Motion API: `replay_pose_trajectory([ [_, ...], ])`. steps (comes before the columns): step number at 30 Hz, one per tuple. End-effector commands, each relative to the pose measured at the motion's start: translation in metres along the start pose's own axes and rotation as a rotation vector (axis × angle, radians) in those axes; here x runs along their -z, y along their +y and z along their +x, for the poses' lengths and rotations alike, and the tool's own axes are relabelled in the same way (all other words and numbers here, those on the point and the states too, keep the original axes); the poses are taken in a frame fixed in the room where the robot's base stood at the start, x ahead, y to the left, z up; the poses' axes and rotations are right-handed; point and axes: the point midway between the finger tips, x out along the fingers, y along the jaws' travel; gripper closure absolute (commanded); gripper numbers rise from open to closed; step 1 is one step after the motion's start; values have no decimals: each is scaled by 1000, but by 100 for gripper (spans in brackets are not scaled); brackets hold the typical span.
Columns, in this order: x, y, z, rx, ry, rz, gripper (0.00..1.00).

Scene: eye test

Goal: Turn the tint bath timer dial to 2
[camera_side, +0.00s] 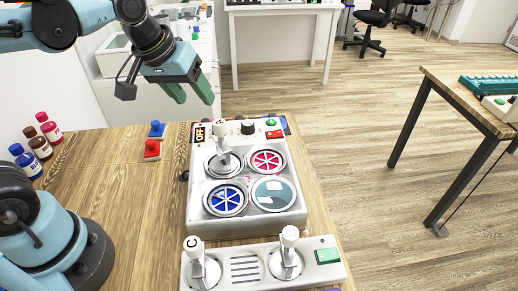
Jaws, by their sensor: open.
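A white control box (200,226) stands on the wooden table. A small black knob (248,128) sits near its back edge; it may be the timer dial, but no label or number on it is readable. A small display (199,134) reading OFF stands upright at the box's back left corner. My gripper (194,96) with green fingers is open and empty. It hangs up and left of the box in the picture, apart from the knob. No tint bath label can be made out.
The box also bears a white-topped lever (223,148), red wheel (267,160), blue wheel (226,199) and round gauge (273,194). A two-lever panel (245,268) lies in front. Red (152,150) and blue (157,130) pieces and several bottles (39,146) stand left.

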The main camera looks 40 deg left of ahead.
Motion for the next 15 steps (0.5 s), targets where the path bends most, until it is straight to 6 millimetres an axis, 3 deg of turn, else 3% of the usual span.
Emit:
replay_pose_trajectory([
  [6,39,32,0,71,-137,-286,41],
  [15,74,70,17,232,-271,-652,41],
])
